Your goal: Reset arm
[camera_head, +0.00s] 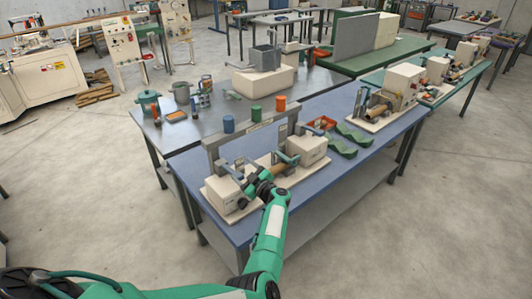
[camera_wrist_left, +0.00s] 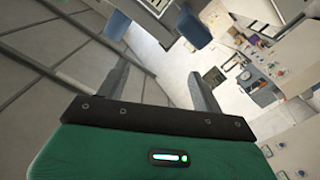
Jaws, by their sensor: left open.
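My left arm reaches in from the lower left of the head view to the winder on the blue table. My left gripper (camera_head: 248,183) is in front of the winder's middle, over its near side. In the left wrist view the two grey fingers (camera_wrist_left: 158,80) stand apart with nothing between them. The spiral winder (camera_head: 307,148) has pale housings, a brass-coloured cylinder and a light base plate. The wrist and gripper hide part of its front. I cannot tell whether the gripper touches it. My right gripper is in neither view.
A grey metal table (camera_head: 185,135) adjoins behind. Open floor lies in front.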

